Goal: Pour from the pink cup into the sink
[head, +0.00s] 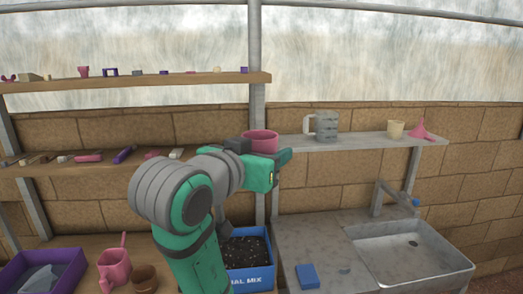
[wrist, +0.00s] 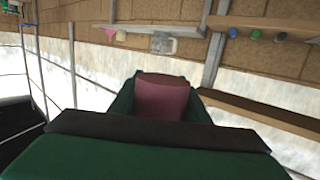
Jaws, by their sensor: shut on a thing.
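The pink cup (head: 261,140) is held in my gripper (head: 264,152) in the head view, at about the height of the right-hand shelf. In the wrist view the pink cup (wrist: 161,100) sits between the fingers of my gripper (wrist: 160,105), which are shut on it. In the head view its rim is up and it looks roughly upright. What is inside it cannot be seen. The grey metal sink (head: 408,258) is at the lower right with a tap (head: 382,198) at its back. My gripper is to the left of the sink and higher.
A shelf (head: 365,143) above the sink bears a grey measuring jug (head: 326,125), a cream cup (head: 395,129) and a pink funnel (head: 420,128). A blue sponge-like block (head: 307,276) lies on the counter. A blue soil box (head: 250,281) and a pink watering can (head: 115,269) stand lower left.

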